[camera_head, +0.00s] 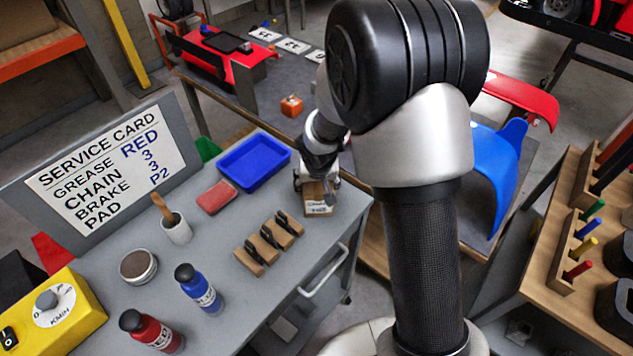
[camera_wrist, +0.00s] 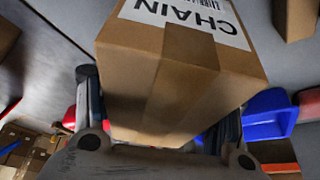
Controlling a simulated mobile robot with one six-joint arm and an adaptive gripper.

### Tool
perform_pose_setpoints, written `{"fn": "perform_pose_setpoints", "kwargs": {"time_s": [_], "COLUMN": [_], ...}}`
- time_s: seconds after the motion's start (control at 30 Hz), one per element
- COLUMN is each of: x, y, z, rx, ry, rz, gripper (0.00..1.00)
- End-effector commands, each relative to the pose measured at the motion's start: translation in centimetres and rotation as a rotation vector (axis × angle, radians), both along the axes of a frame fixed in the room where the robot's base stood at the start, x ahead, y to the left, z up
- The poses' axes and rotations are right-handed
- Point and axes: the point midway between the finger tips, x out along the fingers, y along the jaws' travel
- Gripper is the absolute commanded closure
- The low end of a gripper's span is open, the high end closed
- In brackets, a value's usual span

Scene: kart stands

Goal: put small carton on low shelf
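The small carton (camera_wrist: 180,75) is brown with a white label reading CHAIN, upside down in the wrist view. In the head view the carton (camera_head: 318,208) is at the far right corner of the grey cart top (camera_head: 345,205). My gripper (camera_head: 318,188) is right at it, with finger parts on both sides. In the wrist view my gripper (camera_wrist: 160,128) has dark fingers left and right of the carton, which hides part of the right one. I cannot tell whether the fingers press on it or whether it is off the cart. The low shelf cannot be made out for sure.
A blue tray (camera_head: 254,163), a red block (camera_head: 216,197), wooden blocks with black clips (camera_head: 268,244), a cup (camera_head: 175,229), a tin (camera_head: 138,266) and blue (camera_head: 198,289) and red (camera_head: 150,332) bottles stand on the cart. A sign board (camera_head: 108,170) rises along its back.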

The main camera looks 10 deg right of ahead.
Motion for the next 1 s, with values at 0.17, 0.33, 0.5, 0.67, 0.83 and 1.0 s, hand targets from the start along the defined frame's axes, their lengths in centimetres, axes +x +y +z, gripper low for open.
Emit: {"fn": "perform_pose_setpoints", "kwargs": {"time_s": [0.17,0.33,0.5,0.67,0.83,1.0], "x": [0.0,0.0,0.0,0.0,-0.9,-2.4], "y": [0.0,0.0,0.0,0.0,0.2,0.4], "z": [0.0,0.0,0.0,0.4,3.2,6.8], "rx": [0.0,0.0,0.0,0.0,0.0,0.0], "ry": [0.0,0.0,0.0,0.0,-0.003,-0.003], "rz": [0.0,0.0,0.0,0.001,0.001,0.0], "gripper": [0.23,0.18,0.18,0.18,0.18,0.18]}}
